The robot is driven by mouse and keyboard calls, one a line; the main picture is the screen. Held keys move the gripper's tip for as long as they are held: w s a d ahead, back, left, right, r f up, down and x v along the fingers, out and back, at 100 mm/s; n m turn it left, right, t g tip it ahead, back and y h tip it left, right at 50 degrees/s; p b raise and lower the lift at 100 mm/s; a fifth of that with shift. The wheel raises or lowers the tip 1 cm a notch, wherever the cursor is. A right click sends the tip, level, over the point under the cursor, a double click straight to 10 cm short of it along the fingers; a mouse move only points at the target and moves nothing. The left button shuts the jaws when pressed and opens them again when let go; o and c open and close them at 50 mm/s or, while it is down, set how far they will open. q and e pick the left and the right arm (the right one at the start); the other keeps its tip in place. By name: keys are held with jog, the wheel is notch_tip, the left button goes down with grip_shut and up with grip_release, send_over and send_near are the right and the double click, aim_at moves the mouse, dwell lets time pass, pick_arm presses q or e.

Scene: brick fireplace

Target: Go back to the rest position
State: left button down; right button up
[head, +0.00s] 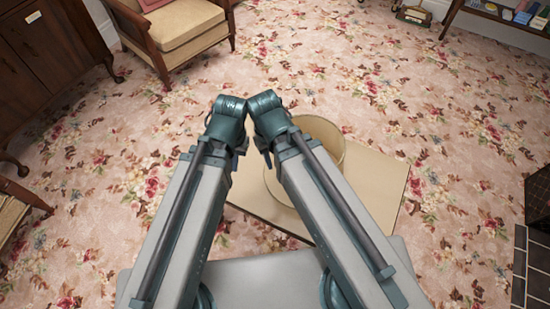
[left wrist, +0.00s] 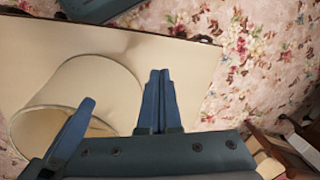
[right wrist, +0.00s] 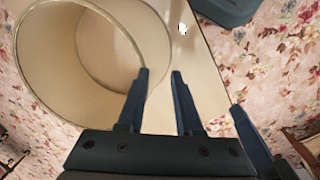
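My two arms reach forward from the bottom of the head view, their wrist ends close together at the middle. My left gripper (head: 238,158) is mostly hidden under its arm there. In the left wrist view its two fingers (left wrist: 159,75) lie against each other with nothing between them. A finger of the other gripper shows at the side of each wrist view.
A cream, hollow round drum (head: 331,137) stands on a tan flat top (head: 376,184) under my right arm; it also shows in the right wrist view (right wrist: 62,95). An armchair (head: 185,35) and dark cabinet (head: 45,60) are at upper left, a shelf (head: 500,15) at upper right. Flowered carpet lies open between.

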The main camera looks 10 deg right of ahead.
jog(key=shift+r, duration=0.15)
notch_tip(320, 180, up, 15)
jog(key=p, duration=1.5)
